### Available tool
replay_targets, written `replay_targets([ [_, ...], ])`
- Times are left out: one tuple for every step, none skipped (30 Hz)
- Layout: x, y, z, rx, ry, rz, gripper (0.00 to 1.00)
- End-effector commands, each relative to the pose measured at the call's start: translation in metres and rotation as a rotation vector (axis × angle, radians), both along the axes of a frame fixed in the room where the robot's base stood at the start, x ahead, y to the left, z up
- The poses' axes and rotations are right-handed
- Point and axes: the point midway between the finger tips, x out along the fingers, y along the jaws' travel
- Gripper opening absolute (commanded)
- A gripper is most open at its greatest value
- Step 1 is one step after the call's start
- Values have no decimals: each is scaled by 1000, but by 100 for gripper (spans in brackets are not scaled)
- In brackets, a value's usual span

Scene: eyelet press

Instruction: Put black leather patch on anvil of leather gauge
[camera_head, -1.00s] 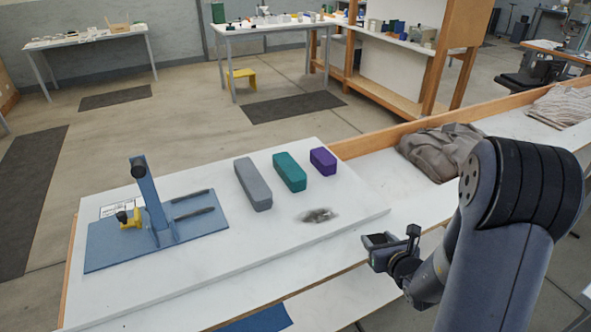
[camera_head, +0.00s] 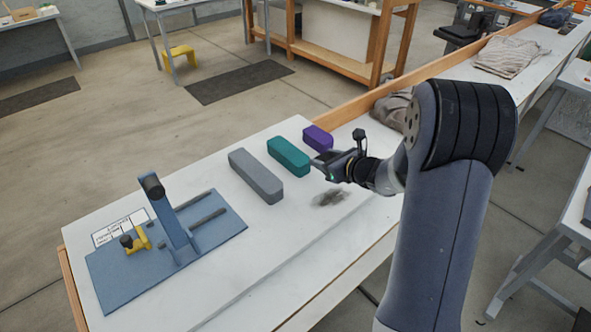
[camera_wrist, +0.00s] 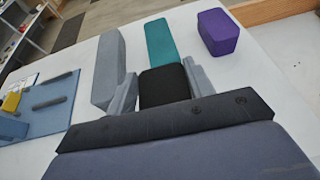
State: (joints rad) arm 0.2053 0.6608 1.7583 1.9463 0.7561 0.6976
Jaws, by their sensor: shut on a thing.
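The black leather patch (camera_wrist: 163,84) sits between the two grey fingers in the wrist view. My gripper (camera_wrist: 161,82) is shut on it. In the head view my gripper (camera_head: 334,166) is above the white board, near the teal and purple blocks; the patch cannot be made out clearly there. What looks like the leather gauge is a small yellow bracket (camera_head: 143,240) with a black knob, on the blue plate (camera_head: 120,277) at left, well away from my gripper. Its yellow part also shows at the wrist view's left edge (camera_wrist: 12,101). Its anvil is too small to make out.
A blue post (camera_head: 166,212) and dark bars (camera_head: 207,217) rise from or lie on the plate. A grey block (camera_head: 256,178), teal block (camera_head: 289,156) and purple block (camera_head: 317,138) stand between gauge and gripper or behind it.

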Motion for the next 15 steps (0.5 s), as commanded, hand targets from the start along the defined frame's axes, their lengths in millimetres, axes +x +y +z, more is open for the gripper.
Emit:
replay_targets([
  [-1, 2, -8, 1, -5, 9, 21],
  [-2, 4, -9, 2, -4, 15, 21],
  [-4, 6, -9, 4, -3, 22, 21],
  [-5, 7, -9, 6, -1, 26, 21],
  [-6, 8, -9, 7, -1, 31, 21],
  [-8, 9, -8, 7, 1, 36, 21],
  [-9, 10, -8, 8, 3, 40, 21],
  [-10, 11, -8, 8, 4, 43, 21],
  [-12, 12, -7, 9, 6, 47, 21],
  [-12, 13, -7, 8, 8, 49, 21],
  [-13, 13, -6, 8, 8, 51, 21],
  [-14, 14, -5, 9, 10, 53, 21],
  [-15, 14, -5, 8, 12, 55, 21],
  [-15, 14, -5, 8, 13, 56, 21],
  [-16, 15, -7, 9, 15, 56, 21],
])
